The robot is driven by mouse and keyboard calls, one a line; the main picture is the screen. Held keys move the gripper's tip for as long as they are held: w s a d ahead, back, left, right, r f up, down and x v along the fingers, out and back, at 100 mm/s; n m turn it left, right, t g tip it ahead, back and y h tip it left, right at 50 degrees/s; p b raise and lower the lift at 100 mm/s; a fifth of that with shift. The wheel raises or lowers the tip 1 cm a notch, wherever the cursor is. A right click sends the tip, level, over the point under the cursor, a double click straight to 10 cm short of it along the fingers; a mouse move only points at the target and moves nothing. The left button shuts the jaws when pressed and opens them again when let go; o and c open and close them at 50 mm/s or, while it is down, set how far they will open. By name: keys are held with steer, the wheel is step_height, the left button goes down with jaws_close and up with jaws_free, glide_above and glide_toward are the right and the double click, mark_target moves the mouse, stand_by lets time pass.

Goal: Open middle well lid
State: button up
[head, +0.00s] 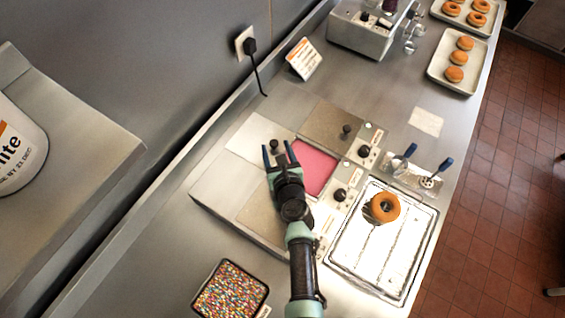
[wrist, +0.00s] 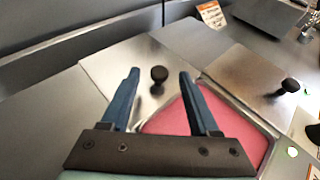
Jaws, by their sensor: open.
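The middle well (head: 316,166) shows pink glaze, uncovered over most of its visible area; it also shows in the wrist view (wrist: 178,121). Its flat metal lid (head: 255,136) lies on the wall side of the opening, with its black knob (head: 275,144) upright. My gripper (head: 277,147) is open, with its blue fingers apart on either side of the knob in the picture. In the wrist view the knob (wrist: 159,74) appears between the fingertips, with gaps on both sides. I cannot tell whether it is beyond them. My gripper and arm hide part of the well.
The far well's lid (head: 330,120) is shut, with its own knob (head: 346,129). A near lid (head: 262,215) is partly behind my arm. A doughnut (head: 385,207) lies on a white rack (head: 375,255) at right. A sprinkle tray (head: 231,291) stands in front.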

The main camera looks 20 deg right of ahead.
steer(key=p+v, duration=0.2)
steer(key=v, duration=1)
steer(key=shift+p, duration=0.3)
steer(key=shift+w, duration=0.1)
